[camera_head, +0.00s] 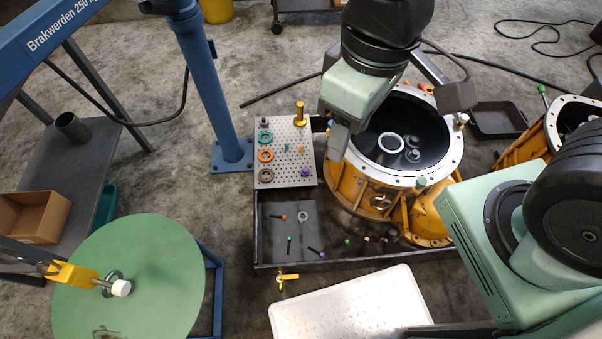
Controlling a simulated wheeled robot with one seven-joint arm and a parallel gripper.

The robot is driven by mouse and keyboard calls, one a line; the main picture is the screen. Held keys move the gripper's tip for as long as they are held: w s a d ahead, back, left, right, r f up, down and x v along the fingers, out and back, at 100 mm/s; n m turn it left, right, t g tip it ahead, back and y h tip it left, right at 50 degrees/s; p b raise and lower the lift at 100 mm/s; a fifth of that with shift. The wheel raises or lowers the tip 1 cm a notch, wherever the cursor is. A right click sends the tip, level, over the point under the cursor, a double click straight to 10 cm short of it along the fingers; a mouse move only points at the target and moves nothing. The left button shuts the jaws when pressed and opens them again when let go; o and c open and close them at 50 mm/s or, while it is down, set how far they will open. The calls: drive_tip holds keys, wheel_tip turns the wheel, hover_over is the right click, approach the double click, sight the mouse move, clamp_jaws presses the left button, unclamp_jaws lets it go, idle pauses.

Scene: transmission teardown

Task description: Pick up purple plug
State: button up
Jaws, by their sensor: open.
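My gripper (338,150) hangs to the right of the board and a little above the plug in the picture, in front of the orange housing's left side. It is open, and nothing shows between its fingers. The gripper and the plug look apart; the height between them is hard to judge.
The orange transmission housing (375,190) stands close on the right. The board also holds coloured rings and a brass part (300,114). A dark tray (262,235) below holds several small bolts. A light plate (350,305) lies in front.

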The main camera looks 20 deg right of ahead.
drive_tip(key=w+a+f+n+y+b, duration=0.1)
drive_tip(key=w+a+f+n+b, duration=0.15)
drive_tip(key=w+f+b, duration=1.15)
drive_tip(key=n+h+b, duration=0.2)
drive_tip(key=n+b, duration=0.4)
drive_tip(key=b, duration=2.1)
hover_over(307, 169)
wheel_tip(307, 169, down, 47)
drive_tip(key=shift+m, duration=0.25)
wheel_tip(307, 169, down, 17)
drive_tip(key=b, duration=0.8)
drive_tip(key=shift+b, duration=0.3)
drive_tip(key=shift+r, duration=0.1)
drive_tip(key=c, duration=0.8)
